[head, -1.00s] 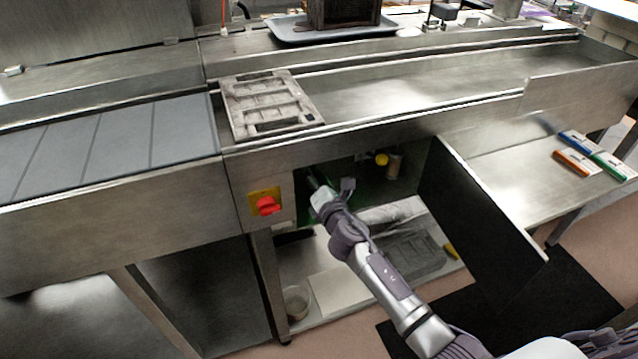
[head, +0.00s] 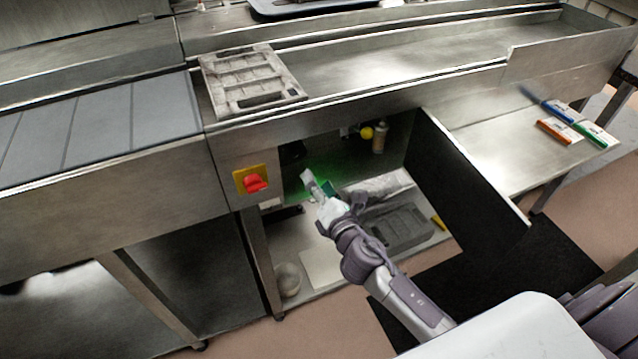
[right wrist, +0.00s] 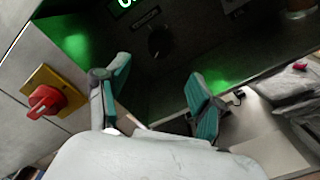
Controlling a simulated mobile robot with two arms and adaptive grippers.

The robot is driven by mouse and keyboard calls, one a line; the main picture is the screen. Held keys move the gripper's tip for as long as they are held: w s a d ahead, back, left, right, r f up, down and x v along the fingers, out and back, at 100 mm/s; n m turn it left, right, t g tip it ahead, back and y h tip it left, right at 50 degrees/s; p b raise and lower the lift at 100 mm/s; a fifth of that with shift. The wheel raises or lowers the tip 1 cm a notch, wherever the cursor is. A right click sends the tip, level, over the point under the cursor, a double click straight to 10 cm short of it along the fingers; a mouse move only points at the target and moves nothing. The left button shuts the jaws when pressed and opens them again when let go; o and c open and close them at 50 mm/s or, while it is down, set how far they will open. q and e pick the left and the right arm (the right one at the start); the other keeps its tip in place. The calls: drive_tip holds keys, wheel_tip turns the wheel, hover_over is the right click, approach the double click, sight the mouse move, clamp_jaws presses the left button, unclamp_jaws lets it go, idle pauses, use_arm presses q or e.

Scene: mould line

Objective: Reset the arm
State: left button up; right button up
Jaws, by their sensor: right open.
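My right arm reaches from the lower right of the head view to the open cabinet under the steel counter. My right gripper (head: 318,183) is at the cabinet opening, open and empty. In the right wrist view its two teal-padded fingers (right wrist: 158,72) stand apart with nothing between them. My left gripper is not in view.
The black cabinet door (head: 466,178) hangs open right of my arm. A grey mould (head: 253,80) lies on the counter. Inside the cabinet are a dark grey mould (head: 402,226) and a round container (head: 288,279). Coloured boxes (head: 590,134) lie on the right shelf.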

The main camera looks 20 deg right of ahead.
drive_tip(key=s+d+f+m+g, duration=0.1)
drive_tip(key=s+f+m+g, duration=0.3)
drive_tip(key=f, duration=0.8)
drive_tip(key=s+d+f+m+g, duration=0.15)
drive_tip(key=s+f+m, duration=0.25)
drive_tip(key=s+f, duration=0.5)
drive_tip(key=s+d+f+m+g, duration=0.1)
drive_tip(key=s+f+m+g, duration=0.25)
drive_tip(key=f, duration=1.05)
drive_tip(key=s+f+m+g, duration=0.4)
drive_tip(key=s+f+m, duration=0.2)
drive_tip(key=s, duration=0.9)
drive_tip(key=s+f+m+g+p, duration=0.1)
drive_tip(key=s+f+m+g, duration=0.2)
drive_tip(key=s, duration=1.3)
wheel_tip(320, 180, down, 6)
drive_tip(key=m, duration=0.3)
drive_tip(key=shift+s+a+g, duration=0.15)
drive_tip(key=shift+s+g, duration=0.05)
drive_tip(key=shift+g, duration=0.2)
drive_tip(key=shift+m, duration=0.25)
